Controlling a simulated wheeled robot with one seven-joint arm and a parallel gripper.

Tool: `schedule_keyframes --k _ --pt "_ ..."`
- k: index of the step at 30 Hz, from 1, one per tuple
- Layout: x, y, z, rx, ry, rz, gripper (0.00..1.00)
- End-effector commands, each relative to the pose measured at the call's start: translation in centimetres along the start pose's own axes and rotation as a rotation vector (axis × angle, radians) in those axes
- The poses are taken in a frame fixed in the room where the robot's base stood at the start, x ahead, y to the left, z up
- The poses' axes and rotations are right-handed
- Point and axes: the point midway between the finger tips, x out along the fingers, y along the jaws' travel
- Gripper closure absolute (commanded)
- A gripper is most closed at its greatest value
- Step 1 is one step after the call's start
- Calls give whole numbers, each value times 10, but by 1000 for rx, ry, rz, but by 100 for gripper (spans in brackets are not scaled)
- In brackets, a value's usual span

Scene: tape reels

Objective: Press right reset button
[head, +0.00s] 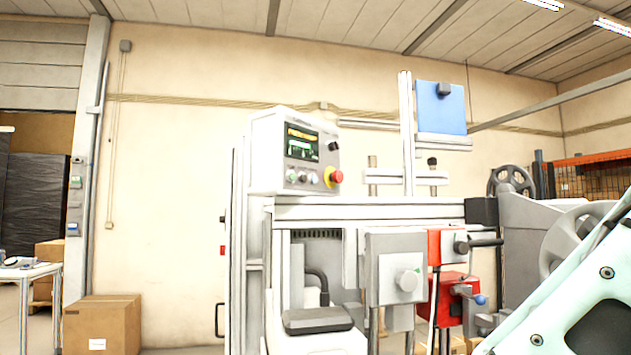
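A grey control box (264,151) stands on top of the machine frame, left of the picture's middle. Its front face has a lit screen (301,144) and a row of small buttons below it. The row shows a green button (291,176), a pale button (302,177) and a bluish button (313,178) at its right. A large red mushroom button (335,177) on a yellow ring is right of the row. The labels are too small to read, so I cannot tell which is the right reset button. My gripper is not in view.
The machine frame (370,212) spans the middle, with a grey plate and knob (400,278) and red parts (455,290) below. A handwheel (511,182) is at right. A cardboard box (102,325) and a table (30,271) are at left. The space before the control box looks clear.

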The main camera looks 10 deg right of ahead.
Motion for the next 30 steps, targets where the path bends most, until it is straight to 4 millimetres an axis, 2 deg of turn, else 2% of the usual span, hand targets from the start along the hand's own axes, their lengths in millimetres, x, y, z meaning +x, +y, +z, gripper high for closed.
schedule_keyframes --k 1,6,7,8,30 --pt "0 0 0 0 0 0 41" --pt "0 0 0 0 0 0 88" --pt "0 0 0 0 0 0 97" --pt "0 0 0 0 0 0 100" --pt "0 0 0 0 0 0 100"
